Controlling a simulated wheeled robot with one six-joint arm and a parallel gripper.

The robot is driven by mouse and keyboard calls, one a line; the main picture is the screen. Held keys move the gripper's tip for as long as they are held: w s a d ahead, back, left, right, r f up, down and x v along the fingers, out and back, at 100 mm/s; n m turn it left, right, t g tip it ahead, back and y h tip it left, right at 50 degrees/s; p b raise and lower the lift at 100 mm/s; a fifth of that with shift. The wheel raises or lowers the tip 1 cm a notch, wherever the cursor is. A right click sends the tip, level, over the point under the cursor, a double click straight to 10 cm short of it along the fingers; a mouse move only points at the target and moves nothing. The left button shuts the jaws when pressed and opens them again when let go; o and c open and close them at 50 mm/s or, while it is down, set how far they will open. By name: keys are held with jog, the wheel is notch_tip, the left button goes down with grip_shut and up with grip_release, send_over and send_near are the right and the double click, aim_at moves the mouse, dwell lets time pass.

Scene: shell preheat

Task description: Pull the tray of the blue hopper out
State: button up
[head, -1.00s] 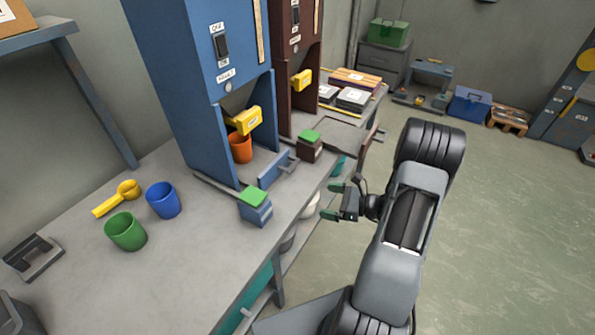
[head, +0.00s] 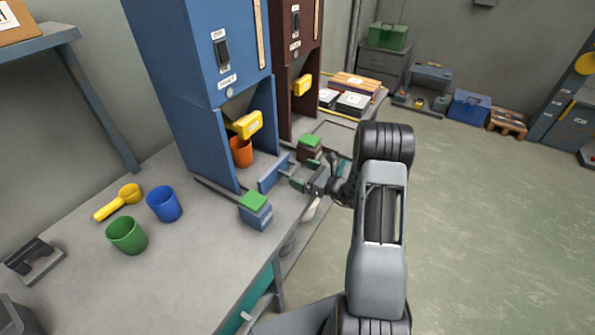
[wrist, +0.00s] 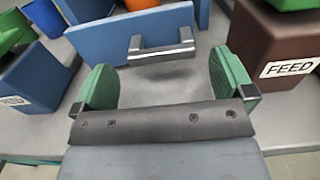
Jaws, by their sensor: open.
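The blue hopper (head: 195,75) stands on the bench with an orange cup (head: 240,153) in its lower bay. Its tray shows a blue front panel (head: 272,173) at the bay's foot; in the wrist view this panel (wrist: 105,42) carries a grey bar handle (wrist: 161,51). My gripper (head: 312,174) is open and empty in front of the tray. In the wrist view my gripper's green-padded fingers (wrist: 164,80) are spread wider than the handle, which lies just ahead, between their lines and apart from them. The tray's inside is mostly hidden.
A blue block with a green top (head: 255,210) stands left of my gripper. A brown block labelled FEED (wrist: 283,45) is close on the right. A brown hopper (head: 293,60) stands behind. Green (head: 127,236) and blue (head: 164,203) cups and a yellow scoop (head: 118,201) are at left.

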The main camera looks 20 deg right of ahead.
jog(key=shift+x, duration=1.2)
jog(key=shift+c, duration=0.5)
jog(key=c, duration=1)
jog(key=shift+s, duration=0.1)
jog(key=shift+c, duration=0.4)
